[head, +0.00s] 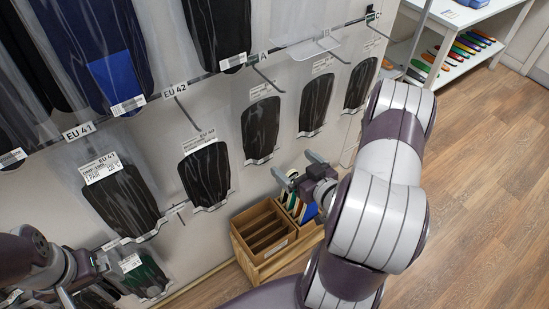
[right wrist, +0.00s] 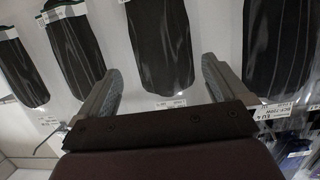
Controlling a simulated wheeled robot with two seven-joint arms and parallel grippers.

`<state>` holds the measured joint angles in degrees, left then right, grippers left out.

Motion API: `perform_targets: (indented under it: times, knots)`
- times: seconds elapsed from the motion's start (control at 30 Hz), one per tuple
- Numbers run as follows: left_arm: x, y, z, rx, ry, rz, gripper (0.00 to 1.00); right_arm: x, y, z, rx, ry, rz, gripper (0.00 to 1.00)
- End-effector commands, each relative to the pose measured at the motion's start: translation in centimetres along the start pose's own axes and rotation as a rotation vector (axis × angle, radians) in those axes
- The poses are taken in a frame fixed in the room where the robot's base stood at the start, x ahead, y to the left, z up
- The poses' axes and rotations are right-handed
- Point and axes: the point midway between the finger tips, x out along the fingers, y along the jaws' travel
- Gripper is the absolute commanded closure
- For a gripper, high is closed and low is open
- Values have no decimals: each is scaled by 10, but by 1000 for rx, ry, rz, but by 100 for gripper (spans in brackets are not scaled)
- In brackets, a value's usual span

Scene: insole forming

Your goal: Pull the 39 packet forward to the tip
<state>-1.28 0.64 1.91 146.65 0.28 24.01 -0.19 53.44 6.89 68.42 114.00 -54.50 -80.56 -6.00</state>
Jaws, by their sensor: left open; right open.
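Clear packets with dark insoles hang in rows on a wall rack. I cannot read a 39 on any label. In the head view, a black-insole packet (head: 205,172) hangs at the centre, with another (head: 261,128) to its right. My right gripper (head: 297,168) is open and empty, in front of the wall below the right-hand packets. In the right wrist view, a dark packet (right wrist: 160,45) shows beyond and between the spread fingers (right wrist: 155,85); contact cannot be judged. My left gripper (head: 88,280) is open at the lower left, near a packet with dark green insoles (head: 146,275).
A wooden crate (head: 266,232) with compartments stands low by the wall, with coloured items at its right side. A white shelf (head: 455,62) with colourful insoles stands at the upper right. Metal hooks (head: 266,78) stick out from the wall. The wooden floor (head: 480,190) at right is clear.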

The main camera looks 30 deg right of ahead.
Motion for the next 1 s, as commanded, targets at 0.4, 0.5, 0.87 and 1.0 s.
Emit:
perform_targets:
  times: [0.4, 0.5, 0.87, 1.0]
  knots:
    - [0, 0, 0, 1, 0, 0, 0, -5, -6, -53, -36, 259, -36, 0]
    - [0, 0, 0, 0, 0, 0, 0, -5, -6, -53, -36, 259, -36, 0]
    - [-8, 0, -1, 1, 0, 0, 0, 38, -8, -66, -39, 258, -41, 0]
    - [-12, 0, -1, 0, 0, 0, 0, 65, -9, -73, -38, 258, -40, 0]
